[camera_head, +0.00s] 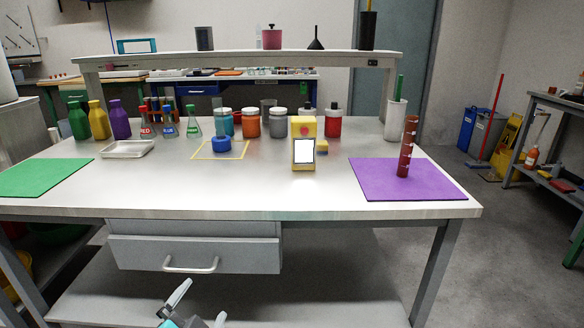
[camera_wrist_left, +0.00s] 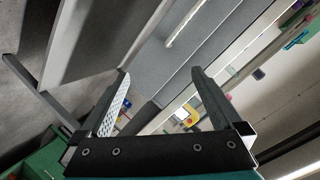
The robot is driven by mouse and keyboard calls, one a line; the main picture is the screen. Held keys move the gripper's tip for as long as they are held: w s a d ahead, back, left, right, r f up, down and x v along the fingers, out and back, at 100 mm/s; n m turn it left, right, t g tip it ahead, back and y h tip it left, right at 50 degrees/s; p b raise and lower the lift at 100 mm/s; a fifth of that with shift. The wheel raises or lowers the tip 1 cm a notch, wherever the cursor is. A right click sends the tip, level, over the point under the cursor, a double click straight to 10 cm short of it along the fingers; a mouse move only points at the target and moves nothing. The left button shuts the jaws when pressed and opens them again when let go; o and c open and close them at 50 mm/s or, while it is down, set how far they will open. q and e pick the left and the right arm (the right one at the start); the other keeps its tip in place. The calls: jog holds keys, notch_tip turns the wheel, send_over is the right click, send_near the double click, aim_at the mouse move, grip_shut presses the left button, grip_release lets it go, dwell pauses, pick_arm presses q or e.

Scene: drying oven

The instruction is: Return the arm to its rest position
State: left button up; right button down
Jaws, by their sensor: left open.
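My left gripper (camera_head: 203,300) is low in front of the workbench, below the drawer handle (camera_head: 191,264) in the head view. Its two fingers are spread apart. In the left wrist view the gripper (camera_wrist_left: 160,72) is open, with nothing held between its fingers. The workbench (camera_head: 250,190) stands beyond it, and the gripper appears clear of it. My right gripper is not in view.
The bench has a grey drawer (camera_head: 140,254) and a lower shelf (camera_head: 320,290).

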pick_arm(q)
jog(key=s+f+n+g+p, duration=0.45)
jog(key=s+f+p, duration=0.3)
jog(key=s, duration=0.35)
jog(key=s+f+n+g+p, duration=0.3)
jog(key=s+f+g+p, duration=0.35)
jog(key=s+f, duration=0.35)
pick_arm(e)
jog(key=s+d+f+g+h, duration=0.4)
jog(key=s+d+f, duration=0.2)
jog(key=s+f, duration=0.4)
pick_arm(q)
jog(key=s+a+f+g+p, duration=0.1)
jog(key=s+a+f+p, duration=0.1)
jog(key=s+p, duration=1)
jog(key=s, duration=0.6)
jog(key=shift+s+a+g+p, duration=0.15)
jog(key=shift+s+g+p, duration=0.15)
jog(key=shift+g, duration=0.1)
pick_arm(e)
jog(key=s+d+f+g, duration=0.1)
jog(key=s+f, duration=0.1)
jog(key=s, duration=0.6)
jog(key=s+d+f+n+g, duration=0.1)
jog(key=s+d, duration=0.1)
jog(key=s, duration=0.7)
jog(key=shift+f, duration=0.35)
pick_arm(q)
jog(key=shift+m, duration=0.25)
